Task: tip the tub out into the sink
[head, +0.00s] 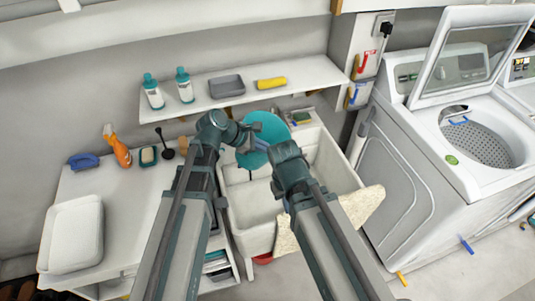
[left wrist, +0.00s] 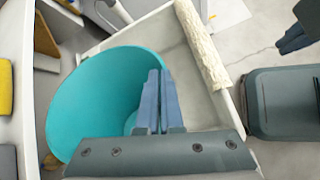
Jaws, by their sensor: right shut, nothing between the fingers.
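The teal tub (head: 268,127) is over the back of the white sink (head: 247,212), and appears tilted. In the left wrist view the tub (left wrist: 90,100) shows its open inside, and no contents are visible. My left gripper (head: 249,139) is at the tub's rim; its fingers (left wrist: 160,102) look closed together on the rim, though the grip is partly hidden. My right gripper (head: 264,147) is shut and empty, in front of the tub in the head view. It shows at the upper right of the left wrist view (left wrist: 285,45).
A beige cloth (head: 362,205) hangs over the sink's front edge. A counter with a white basin (head: 75,235) and an orange spray bottle (head: 117,147) is left. A shelf (head: 225,100) with bottles runs behind. An open washing machine (head: 410,170) stands right.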

